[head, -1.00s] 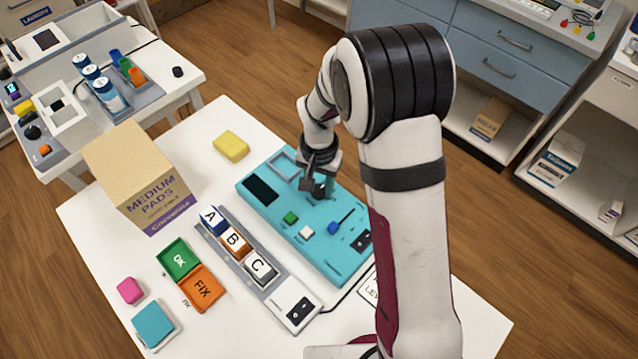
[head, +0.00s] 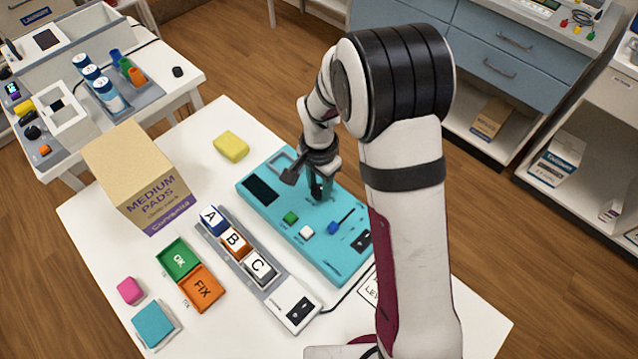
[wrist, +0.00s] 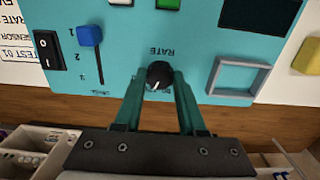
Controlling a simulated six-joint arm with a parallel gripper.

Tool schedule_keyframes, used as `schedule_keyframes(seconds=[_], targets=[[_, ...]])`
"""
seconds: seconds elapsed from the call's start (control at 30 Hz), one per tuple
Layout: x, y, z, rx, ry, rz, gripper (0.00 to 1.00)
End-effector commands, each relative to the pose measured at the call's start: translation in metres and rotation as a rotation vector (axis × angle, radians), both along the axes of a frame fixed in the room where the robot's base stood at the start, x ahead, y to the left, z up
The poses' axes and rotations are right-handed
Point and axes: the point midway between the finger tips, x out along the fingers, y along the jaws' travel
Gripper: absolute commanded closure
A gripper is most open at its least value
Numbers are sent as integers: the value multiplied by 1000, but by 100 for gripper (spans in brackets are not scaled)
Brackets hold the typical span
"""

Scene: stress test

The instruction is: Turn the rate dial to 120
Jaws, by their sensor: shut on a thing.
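The rate dial (wrist: 159,76) is a black knob with a white pointer line on the teal panel (wrist: 205,50). In the wrist view the word RATE is printed upside down beside it, and the scale numbers are mostly hidden. My gripper (wrist: 158,82) is shut on the dial, with one green finger on each side of it. In the head view my gripper (head: 318,190) points down at the panel (head: 262,215), and the dial is mostly hidden by the fingers.
The panel also carries a blue slider (wrist: 89,36), a black rocker switch (wrist: 47,50), a raised square frame (wrist: 237,76) and a dark screen (head: 261,190). Green (head: 290,217) and white (head: 306,231) buttons sit nearby. A cardboard box (head: 135,175) stands left of the panel.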

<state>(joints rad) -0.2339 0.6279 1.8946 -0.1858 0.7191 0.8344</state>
Motion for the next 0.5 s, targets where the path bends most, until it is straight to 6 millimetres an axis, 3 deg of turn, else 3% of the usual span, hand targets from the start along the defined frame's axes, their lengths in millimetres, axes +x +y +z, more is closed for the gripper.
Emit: schedule_keyframes(seconds=[0.23,0.27,0.4,0.5], targets=[[0,0,1,1,-1,-1,100],[0,0,1,1,-1,0,57],[0,0,1,1,-1,0,31],[0,0,0,0,0,0,30]])
